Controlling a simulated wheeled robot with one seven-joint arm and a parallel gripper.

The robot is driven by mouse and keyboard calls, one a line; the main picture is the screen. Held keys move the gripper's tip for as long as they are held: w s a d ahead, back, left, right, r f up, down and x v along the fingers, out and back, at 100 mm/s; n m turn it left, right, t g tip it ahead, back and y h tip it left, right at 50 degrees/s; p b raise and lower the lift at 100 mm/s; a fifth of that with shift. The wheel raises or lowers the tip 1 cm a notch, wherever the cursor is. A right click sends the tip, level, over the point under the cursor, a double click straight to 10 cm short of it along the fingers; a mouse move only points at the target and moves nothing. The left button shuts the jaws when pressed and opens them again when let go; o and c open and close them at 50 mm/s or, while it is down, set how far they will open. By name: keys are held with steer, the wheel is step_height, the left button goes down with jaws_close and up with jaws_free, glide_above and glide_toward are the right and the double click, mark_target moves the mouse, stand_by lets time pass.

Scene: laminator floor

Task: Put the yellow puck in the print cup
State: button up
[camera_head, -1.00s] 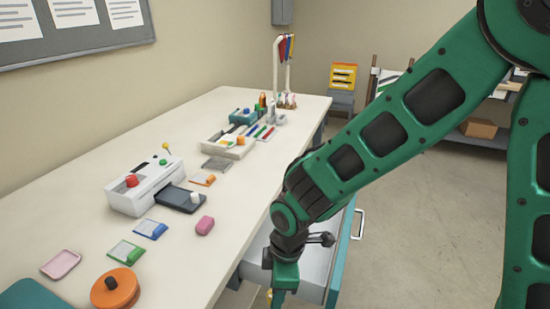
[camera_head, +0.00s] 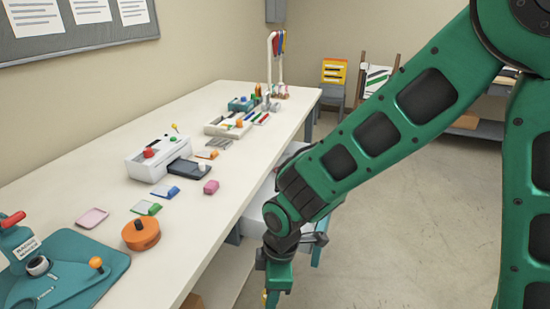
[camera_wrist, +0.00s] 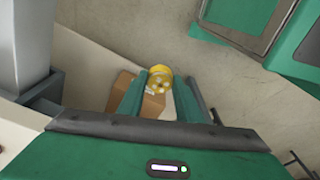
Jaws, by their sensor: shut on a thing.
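My gripper (camera_wrist: 160,98) is shut on the yellow puck (camera_wrist: 160,77), which shows between the green fingertips in the wrist view with round marks on its face.
The teal machine (camera_head: 85,268) has a red-tipped lever and an orange knob. A cardboard box (camera_wrist: 135,97) lies below.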

steer(key=w+d+f+m, duration=0.3)
steer(key=w+d+m, duration=0.6)
steer(key=d, duration=0.6)
steer(key=w+d+f+m+t+h, duration=0.1)
steer(key=w+d+f+m, duration=0.3)
steer(key=w+d+m, duration=0.5)
steer(key=w+d, duration=0.4)
steer(key=d, duration=0.2)
steer(key=shift+w+m, duration=0.3)
steer(key=shift+w, duration=0.1)
steer(key=shift+f, duration=0.15)
steer(key=shift+s+d, duration=0.1)
steer(key=shift+d, duration=0.85)
